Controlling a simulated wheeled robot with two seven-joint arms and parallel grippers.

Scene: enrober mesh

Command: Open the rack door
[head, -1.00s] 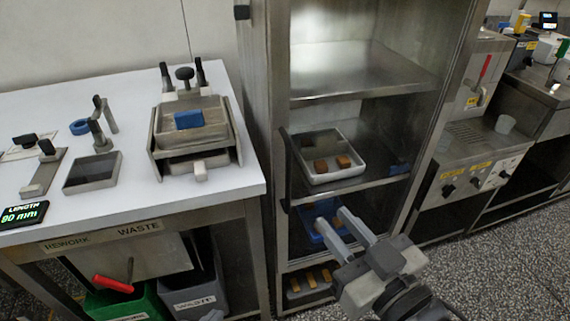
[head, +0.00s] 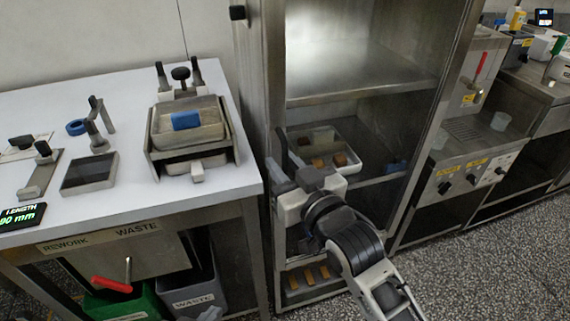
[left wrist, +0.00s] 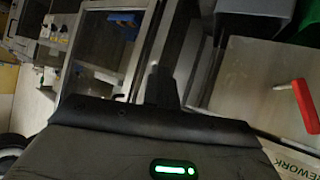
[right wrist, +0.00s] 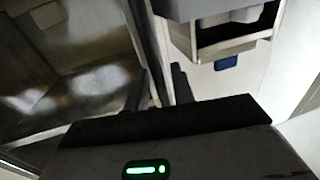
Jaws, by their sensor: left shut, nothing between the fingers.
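The rack (head: 253,100) is a tall steel cabinet whose door frame (head: 448,110) surrounds a see-through front; the door looks shut. A dark upright handle (head: 282,143) is at its left edge, partly hidden by my right gripper. My right gripper (head: 277,168) is at that handle. In the right wrist view its two dark fingers (right wrist: 158,88) stand apart, with a steel upright showing between them; I cannot tell whether they touch the handle. My left gripper (left wrist: 165,85) is shut and empty in the left wrist view, and is outside the head view.
Inside the rack are a white tray (head: 310,138) with brown pieces and a lower tray (head: 291,283). A white worktable (head: 100,225) with fixtures stands close on the left, bins beneath. Steel machines (head: 470,150) stand right. Speckled floor (head: 460,270) is clear in front.

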